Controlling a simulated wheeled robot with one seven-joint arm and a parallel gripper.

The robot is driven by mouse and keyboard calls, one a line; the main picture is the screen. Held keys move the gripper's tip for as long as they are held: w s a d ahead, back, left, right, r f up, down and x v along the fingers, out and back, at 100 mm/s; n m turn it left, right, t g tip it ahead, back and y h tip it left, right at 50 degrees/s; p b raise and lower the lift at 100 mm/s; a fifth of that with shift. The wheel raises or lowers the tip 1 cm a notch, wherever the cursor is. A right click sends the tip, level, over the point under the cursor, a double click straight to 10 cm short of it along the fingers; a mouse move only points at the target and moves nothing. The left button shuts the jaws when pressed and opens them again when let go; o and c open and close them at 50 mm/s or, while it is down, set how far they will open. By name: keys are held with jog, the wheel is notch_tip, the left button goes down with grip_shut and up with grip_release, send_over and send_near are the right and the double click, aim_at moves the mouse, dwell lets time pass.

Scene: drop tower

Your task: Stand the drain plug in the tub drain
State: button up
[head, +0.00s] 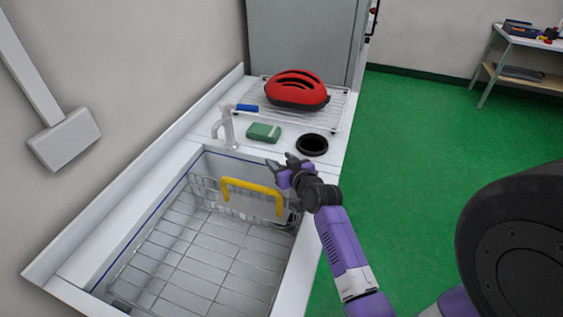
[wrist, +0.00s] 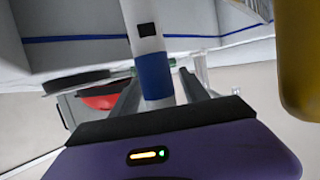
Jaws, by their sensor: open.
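In the wrist view a pale upright tube with a blue band and a dark square mark (wrist: 146,38), seemingly the drain plug, lies between my two dark fingers. My gripper (wrist: 158,92) is open around it; I cannot tell whether a finger touches it. In the head view my gripper (head: 282,167) is over the tub's right far corner, and the tube is not clearly visible there. The tub (head: 125,248) is white inside with a blue line near its rim. The drain itself cannot be made out.
A wire basket (head: 204,196) with a yellow handle (head: 251,186) stands in the tub's far end, close to my gripper. Beyond are a tap (head: 228,128), a green sponge (head: 263,132), a black ring (head: 312,145) and a red helmet (head: 296,89) on a rack. Green floor lies right.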

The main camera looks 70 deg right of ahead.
jog(key=shift+r, duration=0.2)
jog(key=shift+s+a, duration=0.25)
jog(key=b+v, duration=0.1)
jog(key=v, duration=1)
jog(key=shift+r, duration=0.2)
